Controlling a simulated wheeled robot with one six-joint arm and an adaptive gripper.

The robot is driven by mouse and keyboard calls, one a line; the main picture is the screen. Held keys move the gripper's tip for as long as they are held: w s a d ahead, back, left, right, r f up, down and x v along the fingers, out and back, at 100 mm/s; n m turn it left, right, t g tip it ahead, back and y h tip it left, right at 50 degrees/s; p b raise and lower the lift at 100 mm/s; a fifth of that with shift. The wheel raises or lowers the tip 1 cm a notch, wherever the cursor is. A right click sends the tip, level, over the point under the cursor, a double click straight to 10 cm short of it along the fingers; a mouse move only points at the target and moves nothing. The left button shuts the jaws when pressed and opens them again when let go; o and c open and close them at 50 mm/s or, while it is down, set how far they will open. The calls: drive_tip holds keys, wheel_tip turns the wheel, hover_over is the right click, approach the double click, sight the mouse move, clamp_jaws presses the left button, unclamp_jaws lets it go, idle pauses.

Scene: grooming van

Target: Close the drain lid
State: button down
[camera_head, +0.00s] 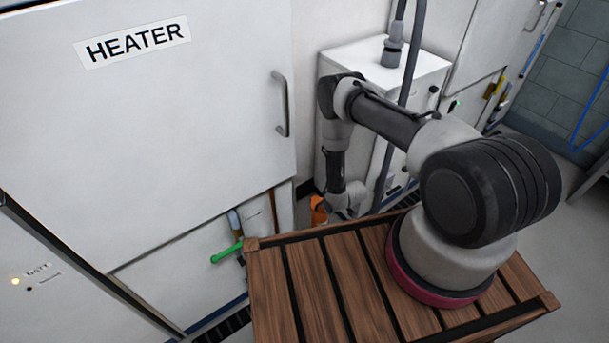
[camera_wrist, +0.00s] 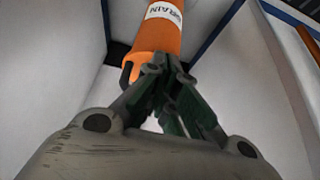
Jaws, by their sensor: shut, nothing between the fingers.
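An orange part (camera_wrist: 158,40) with a white label reading DRAIN stands beyond my fingers in the wrist view. A small orange hooked piece (camera_wrist: 130,73) shows at its near end, left of the fingers. My gripper (camera_wrist: 172,82) is shut and empty, its fingertips overlapping the orange part in the picture; I cannot tell whether they touch it. In the head view a bit of orange (camera_head: 318,211) shows beside my wrist, low behind the wooden top. My gripper is mostly hidden there. I cannot tell how far open the lid is.
The slatted wooden top (camera_head: 330,285) fills the lower middle. A white HEATER cabinet (camera_head: 180,120) with a grey handle (camera_head: 281,103) stands left. A white box (camera_head: 345,60) with a grey hose (camera_head: 411,60) stands behind my arm. A green handle (camera_head: 226,253) sticks out left.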

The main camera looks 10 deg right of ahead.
drive_tip(key=shift+s+d+f+t+y, duration=0.1)
drive_tip(key=shift+s+f+t+y, duration=0.15)
drive_tip(key=shift+f+t, duration=0.4)
drive_tip(key=shift+s+d+f+t+y, duration=0.1)
drive_tip(key=shift+s+f+t+y, duration=0.15)
drive_tip(key=shift+f+t, duration=0.4)
drive_tip(key=shift+f, duration=0.1)
drive_tip(key=shift+w, duration=0.1)
